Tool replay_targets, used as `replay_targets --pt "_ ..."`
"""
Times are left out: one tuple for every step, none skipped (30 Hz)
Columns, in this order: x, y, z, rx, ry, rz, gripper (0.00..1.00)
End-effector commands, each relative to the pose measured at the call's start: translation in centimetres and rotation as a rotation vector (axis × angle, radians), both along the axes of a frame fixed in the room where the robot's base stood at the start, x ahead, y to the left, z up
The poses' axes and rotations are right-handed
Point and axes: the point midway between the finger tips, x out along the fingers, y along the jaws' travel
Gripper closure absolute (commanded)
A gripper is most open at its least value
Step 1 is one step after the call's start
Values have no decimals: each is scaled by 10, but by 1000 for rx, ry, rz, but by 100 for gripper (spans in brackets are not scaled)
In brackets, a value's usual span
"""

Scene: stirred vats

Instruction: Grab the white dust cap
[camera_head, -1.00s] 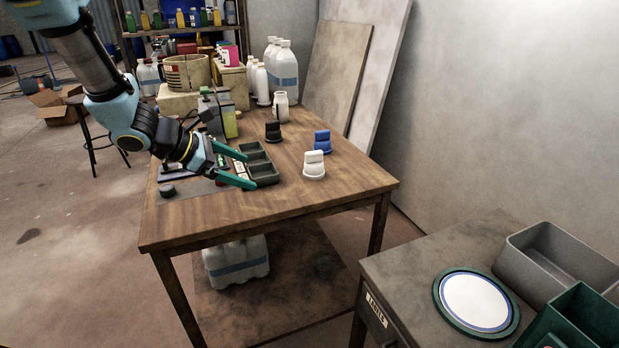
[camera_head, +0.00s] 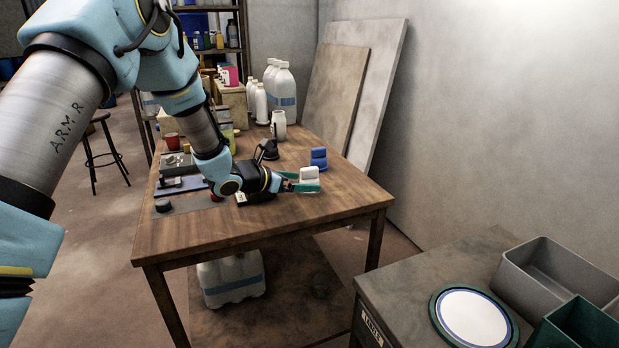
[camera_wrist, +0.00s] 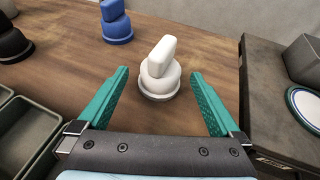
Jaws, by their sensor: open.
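The white dust cap (camera_head: 309,175) stands upright on the wooden table (camera_head: 250,228), near its right side. It has a round base and a raised grip on top. In the wrist view the white cap (camera_wrist: 160,72) sits centred just beyond and between the fingertips. My gripper (camera_wrist: 160,90) is open, with one green finger on each side of the cap and a gap on both sides. In the head view my gripper (camera_head: 303,182) reaches the cap from the left, low over the table. The fingers partly cover the cap's base there.
A blue cap (camera_head: 318,158) stands behind the white one, and a black cap (camera_head: 270,152) is further left. A dark green divided tray (camera_wrist: 28,135) lies left of my gripper in the wrist view. A side bench holds a round plate (camera_head: 470,318) and a grey bin (camera_head: 560,272).

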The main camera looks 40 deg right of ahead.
Motion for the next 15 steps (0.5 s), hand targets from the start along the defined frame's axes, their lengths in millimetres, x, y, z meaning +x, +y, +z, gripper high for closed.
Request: replay_targets --pt "-3 -7 -1 2 1 -4 0" --pt "-3 -11 -3 1 1 -3 0" --pt "-3 -16 -6 1 1 -3 0" --pt "-3 -20 -8 1 0 -3 0" --pt "-2 -24 -9 0 -1 -3 0" --pt "-3 -28 -11 1 0 -2 0" --pt "-3 -30 -12 0 0 -2 0" --pt "-3 -32 -13 0 -1 -3 0" --pt "-3 -34 -14 0 -1 -1 0" --pt "-3 -35 -15 0 0 -1 0" --pt "-3 -35 -15 0 0 -1 0" --pt "-2 -35 -16 0 0 0 0" --pt "-2 -35 -16 0 0 0 0" --pt "-2 -35 -16 0 0 0 0" --pt "-2 -35 -16 0 0 0 0"
